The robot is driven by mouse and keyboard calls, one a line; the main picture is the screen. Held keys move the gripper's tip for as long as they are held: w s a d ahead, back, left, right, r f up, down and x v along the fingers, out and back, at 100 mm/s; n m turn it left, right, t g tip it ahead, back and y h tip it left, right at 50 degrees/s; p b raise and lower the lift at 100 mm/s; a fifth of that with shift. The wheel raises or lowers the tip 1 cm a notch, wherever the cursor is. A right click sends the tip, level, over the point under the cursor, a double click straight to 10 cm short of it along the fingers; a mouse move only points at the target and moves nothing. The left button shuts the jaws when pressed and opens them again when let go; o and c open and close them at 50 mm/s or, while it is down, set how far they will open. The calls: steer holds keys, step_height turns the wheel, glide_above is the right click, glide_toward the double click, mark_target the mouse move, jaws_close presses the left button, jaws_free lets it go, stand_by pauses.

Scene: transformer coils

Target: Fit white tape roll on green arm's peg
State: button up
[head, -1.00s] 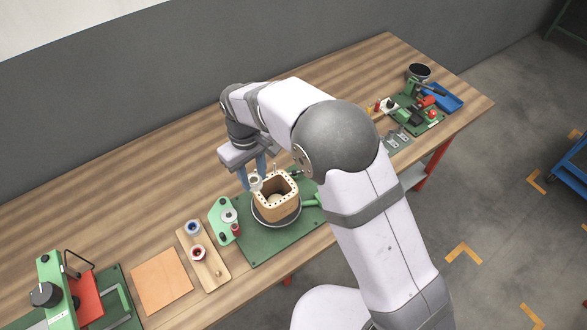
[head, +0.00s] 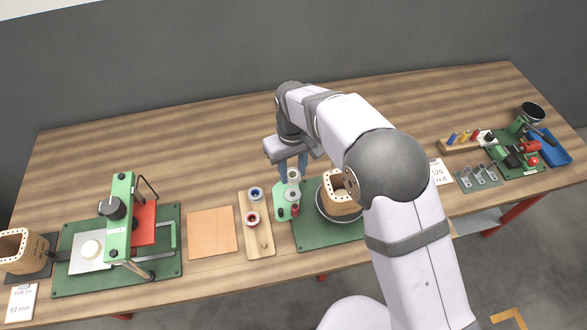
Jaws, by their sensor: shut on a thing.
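My gripper (head: 292,165) points down and is shut on a white tape roll (head: 293,176). It holds the roll above the green arm (head: 282,202), at the left part of a green base plate (head: 314,242). The roll and fingers hide part of the green arm, and I cannot make out its peg. The roll looks raised, but I cannot tell whether it touches the peg. A small red spool (head: 295,210) stands beside the green arm. A square wooden coil former (head: 341,196) sits on a round turntable just right of the roll.
A wooden rack (head: 258,233) with a blue-centred spool (head: 256,194) and a red-centred spool (head: 252,219) lies left of the plate. Further left are an orange sheet (head: 212,231) and a green press (head: 119,215). The table behind my gripper is clear.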

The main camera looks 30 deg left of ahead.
steer(key=b, duration=0.3)
glide_above(293, 191)
steer(key=shift+f, duration=2.5)
steer(key=shift+f+b, duration=0.75)
steer(key=shift+f, duration=0.65)
steer(key=o, duration=1.5)
steer(key=shift+r, duration=0.1)
steer(key=shift+r+p, duration=1.85)
steer(key=shift+r, duration=0.6)
